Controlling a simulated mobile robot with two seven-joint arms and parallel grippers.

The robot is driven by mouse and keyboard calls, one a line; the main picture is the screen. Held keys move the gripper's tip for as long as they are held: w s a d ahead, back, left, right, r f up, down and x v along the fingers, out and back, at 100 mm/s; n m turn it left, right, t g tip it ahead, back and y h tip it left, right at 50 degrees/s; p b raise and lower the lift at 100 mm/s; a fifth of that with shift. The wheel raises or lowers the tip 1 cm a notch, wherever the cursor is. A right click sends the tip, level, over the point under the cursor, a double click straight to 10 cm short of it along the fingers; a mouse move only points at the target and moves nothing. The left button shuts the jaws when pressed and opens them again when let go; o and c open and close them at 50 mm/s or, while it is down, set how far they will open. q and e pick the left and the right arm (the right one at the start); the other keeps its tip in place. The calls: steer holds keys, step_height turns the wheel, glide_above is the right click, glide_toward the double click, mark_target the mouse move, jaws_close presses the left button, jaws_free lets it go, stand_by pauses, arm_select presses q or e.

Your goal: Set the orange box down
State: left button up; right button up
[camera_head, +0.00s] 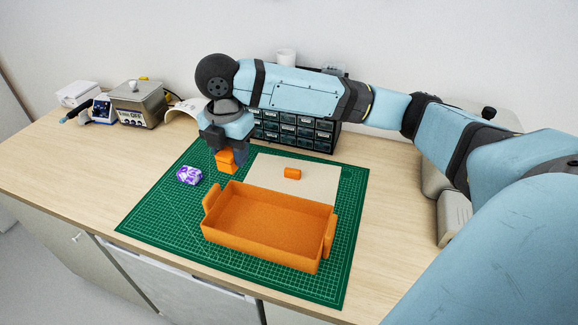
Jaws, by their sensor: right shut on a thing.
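My right gripper (227,154) points down over the back left part of the green mat, shut on a small orange box (226,167). The fingers cover part of the box. I cannot tell whether its underside touches the mat. The green cutting mat (160,222) lies on the wooden bench. My left gripper is not in view.
A large empty orange tray (262,243) with two handles stands on the mat. A small orange piece (292,173) lies on a beige sheet (322,182). A purple-and-white item (189,175) is left of the gripper. A dark drawer cabinet (300,133) stands behind.

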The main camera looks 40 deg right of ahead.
mark_target(246, 222)
steer(key=shift+s+d+n, duration=0.15)
steer(key=shift+n, duration=0.15)
steer(key=shift+s+f, duration=0.1)
steer(key=shift+f, duration=0.3)
step_height(246, 222, down, 19)
steer(key=shift+f, duration=0.15)
steer(key=o, duration=0.9)
steer(key=shift+f, duration=0.15)
step_height(246, 222, up, 12)
steer(key=shift+r, duration=0.2)
steer(key=shift+f, duration=0.1)
